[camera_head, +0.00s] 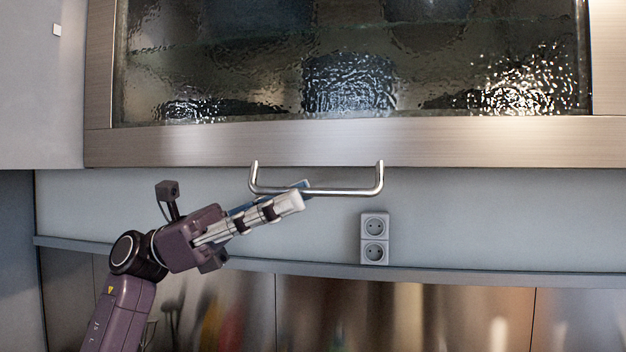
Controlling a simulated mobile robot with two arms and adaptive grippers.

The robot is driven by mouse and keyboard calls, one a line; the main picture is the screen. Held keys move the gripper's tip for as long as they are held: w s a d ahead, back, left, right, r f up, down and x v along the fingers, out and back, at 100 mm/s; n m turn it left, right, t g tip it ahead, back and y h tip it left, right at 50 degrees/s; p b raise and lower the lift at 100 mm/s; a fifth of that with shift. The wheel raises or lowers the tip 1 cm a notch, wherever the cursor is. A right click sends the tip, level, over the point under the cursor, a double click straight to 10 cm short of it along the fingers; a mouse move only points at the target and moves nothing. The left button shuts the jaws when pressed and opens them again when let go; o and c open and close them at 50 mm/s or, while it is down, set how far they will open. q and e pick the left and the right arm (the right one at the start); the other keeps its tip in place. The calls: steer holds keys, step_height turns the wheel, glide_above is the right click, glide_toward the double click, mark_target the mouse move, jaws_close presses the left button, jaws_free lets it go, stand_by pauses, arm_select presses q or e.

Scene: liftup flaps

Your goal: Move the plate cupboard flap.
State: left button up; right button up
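The cupboard flap (350,142) is a wide panel with a brushed metal-look frame and textured glass (350,60). It hangs down and looks closed. A silver bar handle (345,192) sits at its lower edge. My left gripper (297,194) reaches up from the lower left to the left half of the handle. Its pale front finger overlaps the bar in the picture, and the darker bluish finger shows behind it. The bar seems to run between the fingertips, but I cannot tell whether they touch it or have shut on it. My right gripper is not in view.
A double wall socket (374,239) is on the pale wall below the handle. A ledge (460,278) runs along the wall above a reflective metal backsplash (450,320). A grey cabinet (40,110) stands at the left. The space right of the gripper looks clear.

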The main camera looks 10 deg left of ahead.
mark_target(314, 191)
arm_select(q)
steer(key=x, duration=0.3)
steer(key=shift+w+p, duration=0.25)
steer(key=shift+p, duration=0.15)
steer(key=shift+s+d+r, duration=0.1)
steer(key=shift+d, duration=0.35)
jaws_close()
